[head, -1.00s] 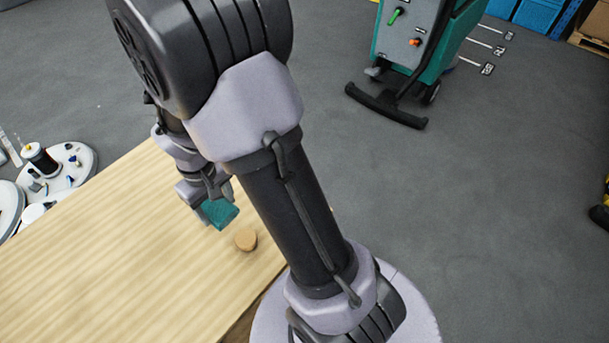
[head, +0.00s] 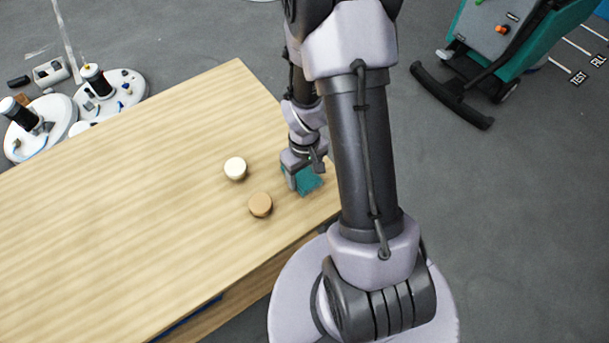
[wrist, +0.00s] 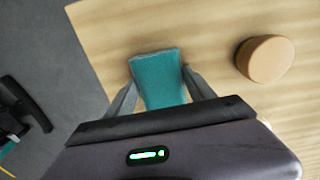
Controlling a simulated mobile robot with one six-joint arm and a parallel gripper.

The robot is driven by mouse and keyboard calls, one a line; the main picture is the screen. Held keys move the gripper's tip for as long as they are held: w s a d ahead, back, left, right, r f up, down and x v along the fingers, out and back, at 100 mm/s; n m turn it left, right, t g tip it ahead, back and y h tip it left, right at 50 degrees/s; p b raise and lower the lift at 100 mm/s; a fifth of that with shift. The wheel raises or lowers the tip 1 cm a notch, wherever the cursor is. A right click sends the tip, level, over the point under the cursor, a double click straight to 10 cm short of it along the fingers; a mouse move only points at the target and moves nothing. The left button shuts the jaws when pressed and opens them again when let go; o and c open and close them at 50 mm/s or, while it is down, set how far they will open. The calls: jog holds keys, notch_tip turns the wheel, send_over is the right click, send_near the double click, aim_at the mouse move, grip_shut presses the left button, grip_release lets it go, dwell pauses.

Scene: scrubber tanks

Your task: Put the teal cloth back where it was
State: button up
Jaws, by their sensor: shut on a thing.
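The teal cloth (head: 308,181) is a small folded block at the right end of the wooden table (head: 130,200), partly hidden by my gripper in the head view. My gripper (head: 305,183) points down and is shut on it. In the wrist view the cloth (wrist: 160,80) sits between the two fingers of my gripper (wrist: 160,84), with a finger against each side. The cloth is at or just above the table top; I cannot tell whether it touches.
A tan round piece (head: 260,204) and a cream round piece (head: 235,168) stand on the table left of the cloth. The left part of the table is clear. A teal scrubber machine (head: 510,40) stands on the floor at the upper right.

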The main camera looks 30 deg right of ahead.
jog(key=shift+r, duration=0.1)
jog(key=o, duration=1.2)
notch_tip(320, 180, up, 12)
jog(key=p, duration=0.6)
notch_tip(320, 180, up, 13)
jog(key=m+t, duration=0.2)
send_over(304, 175)
jog(key=a, duration=0.6)
jog(key=s+a+r+m+t, duration=0.1)
jog(key=s+a+r, duration=0.1)
jog(key=s+r, duration=0.1)
jog(key=s+a+r+m+t+y, duration=0.1)
jog(key=s+a+r, duration=0.2)
jog(key=r, duration=0.2)
jog(key=s+a+r+t+y, duration=0.1)
jog(key=s+a+r, duration=0.2)
jog(key=s, duration=0.1)
jog(key=shift+a+r+m+t, duration=0.25)
jog(key=shift+r+m+t, duration=0.15)
